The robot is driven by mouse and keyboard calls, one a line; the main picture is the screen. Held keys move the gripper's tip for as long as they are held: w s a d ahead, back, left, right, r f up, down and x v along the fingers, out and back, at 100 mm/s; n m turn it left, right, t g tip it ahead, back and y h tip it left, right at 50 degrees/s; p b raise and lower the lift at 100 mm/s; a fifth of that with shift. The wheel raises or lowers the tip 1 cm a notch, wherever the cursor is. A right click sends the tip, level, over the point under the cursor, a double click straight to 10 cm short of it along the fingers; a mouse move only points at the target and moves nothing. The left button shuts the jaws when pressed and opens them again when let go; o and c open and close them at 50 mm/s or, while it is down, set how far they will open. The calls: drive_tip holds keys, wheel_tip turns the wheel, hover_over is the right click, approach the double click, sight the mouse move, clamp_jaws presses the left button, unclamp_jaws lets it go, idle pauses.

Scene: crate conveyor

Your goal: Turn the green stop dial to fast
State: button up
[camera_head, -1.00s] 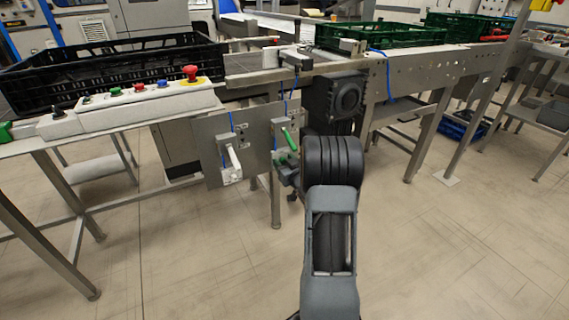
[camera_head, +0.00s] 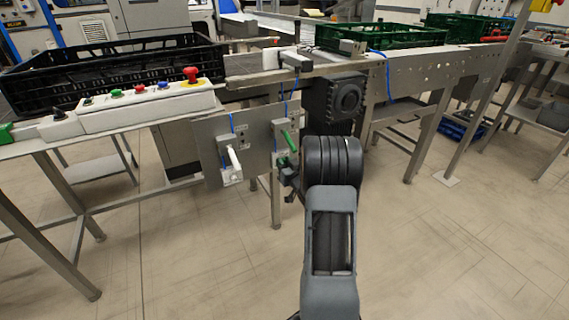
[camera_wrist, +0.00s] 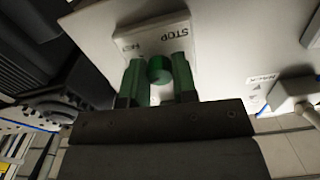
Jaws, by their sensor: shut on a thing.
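The green stop dial (camera_head: 289,140) is a green handle on a light plate hung from the conveyor frame. In the wrist view the green dial's round end (camera_wrist: 160,69) shows between the fingers, below the printed word STOP. My gripper (camera_wrist: 158,78) has green-tipped fingers, one on each side of the dial, and is shut on it. In the head view my gripper (camera_head: 286,167) is at the lower part of the dial, partly hidden by my arm. The dial's pointer and most other lettering cannot be made out.
A white lever (camera_head: 234,160) sits on a neighbouring plate to the left; it also shows at the right in the wrist view (camera_wrist: 295,90). A dark motor (camera_head: 338,98) is close above my arm. A button box (camera_head: 150,103) stands on the left table. Floor in front is clear.

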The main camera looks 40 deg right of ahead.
drive_tip(key=m+p, duration=0.3)
drive_tip(key=m, duration=0.7)
drive_tip(key=shift+d, duration=0.1)
drive_tip(key=shift+m, duration=0.3)
idle(0.3)
drive_tip(key=o, duration=0.9)
drive_tip(key=shift+s, duration=0.1)
drive_tip(key=s+p, duration=0.1)
drive_tip(key=s, duration=0.3)
drive_tip(key=s+a+p, duration=0.1)
drive_tip(key=s, duration=0.4)
drive_tip(key=s+a, duration=0.1)
drive_tip(key=s, duration=0.3)
drive_tip(key=shift+s+p, duration=0.3)
drive_tip(key=shift+p, duration=0.1)
